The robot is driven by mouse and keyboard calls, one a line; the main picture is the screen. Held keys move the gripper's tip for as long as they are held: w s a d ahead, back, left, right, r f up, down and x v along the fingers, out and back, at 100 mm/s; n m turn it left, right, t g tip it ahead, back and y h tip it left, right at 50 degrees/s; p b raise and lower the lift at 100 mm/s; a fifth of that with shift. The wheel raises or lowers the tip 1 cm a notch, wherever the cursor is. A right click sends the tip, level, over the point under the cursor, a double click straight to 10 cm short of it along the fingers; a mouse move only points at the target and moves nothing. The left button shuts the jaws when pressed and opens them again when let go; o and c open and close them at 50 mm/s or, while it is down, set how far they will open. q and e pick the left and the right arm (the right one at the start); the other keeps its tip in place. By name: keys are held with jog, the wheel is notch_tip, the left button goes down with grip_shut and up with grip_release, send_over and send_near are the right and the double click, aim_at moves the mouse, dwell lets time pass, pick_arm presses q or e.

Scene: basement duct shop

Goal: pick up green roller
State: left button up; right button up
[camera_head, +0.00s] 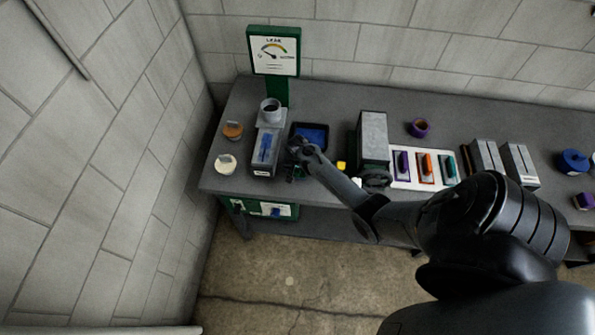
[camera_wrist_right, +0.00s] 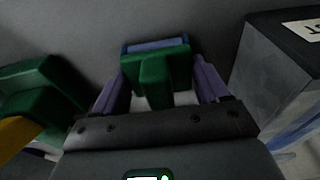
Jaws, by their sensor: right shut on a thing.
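My right gripper (camera_head: 300,149) is low over the left part of the bench, between the grey test box and the tall grey block. In the right wrist view its two purple-tinted fingers (camera_wrist_right: 160,82) are shut on a dark green piece (camera_wrist_right: 155,74), taken to be the green roller. A blue edge shows at its far side. In the head view the gripper mostly hides it, so its full shape is unclear. My left gripper is not in view.
The grey test box (camera_head: 265,150) stands close left of the gripper. The tall grey block (camera_head: 373,137) stands right. A white board (camera_head: 413,183) holds purple, orange and teal tools. A dark tray (camera_head: 325,128) lies behind. Another green piece (camera_wrist_right: 40,85) is beside the gripper.

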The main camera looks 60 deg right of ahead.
jog(key=c, duration=0.3)
jog(key=shift+c, duration=0.2)
jog(key=shift+r, duration=0.15)
notch_tip(320, 180, up, 10)
jog(key=shift+f, duration=0.1)
